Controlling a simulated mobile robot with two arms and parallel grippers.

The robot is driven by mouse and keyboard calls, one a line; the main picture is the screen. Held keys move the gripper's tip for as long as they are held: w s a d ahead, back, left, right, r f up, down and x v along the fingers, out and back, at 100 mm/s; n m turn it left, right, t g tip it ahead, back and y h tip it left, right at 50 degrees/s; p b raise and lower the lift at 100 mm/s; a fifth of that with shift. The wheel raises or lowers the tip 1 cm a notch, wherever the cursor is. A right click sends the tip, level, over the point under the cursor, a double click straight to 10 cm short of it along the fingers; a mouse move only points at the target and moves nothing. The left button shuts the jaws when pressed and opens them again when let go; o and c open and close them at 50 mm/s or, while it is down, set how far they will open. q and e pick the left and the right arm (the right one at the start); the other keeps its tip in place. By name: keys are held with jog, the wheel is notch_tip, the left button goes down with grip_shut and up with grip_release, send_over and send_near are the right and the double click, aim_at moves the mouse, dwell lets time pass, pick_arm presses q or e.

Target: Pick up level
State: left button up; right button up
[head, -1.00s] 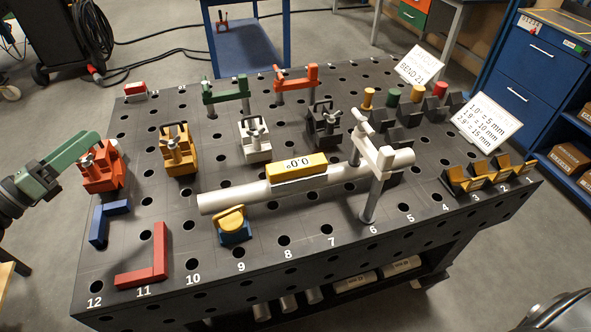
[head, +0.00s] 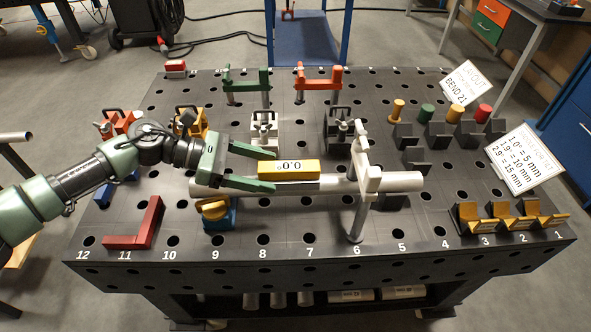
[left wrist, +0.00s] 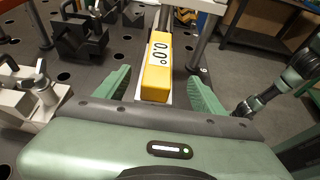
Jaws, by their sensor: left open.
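The level (head: 289,169) is a yellow block with a white display reading 0.0°. It lies on top of the pale horizontal pipe (head: 400,181), left of the white clamp (head: 366,170). My left gripper (head: 262,168) is open, with its green fingers at the left end of the level. In the left wrist view the level (left wrist: 156,68) lies between the two fingers (left wrist: 156,90), with gaps on both sides. My right gripper is not in view.
A red angle piece (head: 148,226) and a yellow-and-blue support (head: 217,213) stand near the front. Green (head: 247,80) and orange (head: 318,78) clamps stand at the back. Sign cards (head: 524,159) are at the right. The table's front middle is clear.

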aim_at(289, 176)
pick_arm(q)
jog(key=shift+r+p+x, duration=0.2)
jog(key=shift+p+x, duration=0.35)
jog(key=shift+x, duration=0.55)
jog(key=x, duration=0.1)
jog(key=p+x, duration=0.1)
jog(key=x, duration=0.1)
jog(key=shift+w, duration=0.25)
jog(key=shift+d+f, duration=0.25)
jog(key=shift+d, duration=0.1)
jog(key=shift+d+f, duration=0.1)
jog(key=shift+f, duration=0.1)
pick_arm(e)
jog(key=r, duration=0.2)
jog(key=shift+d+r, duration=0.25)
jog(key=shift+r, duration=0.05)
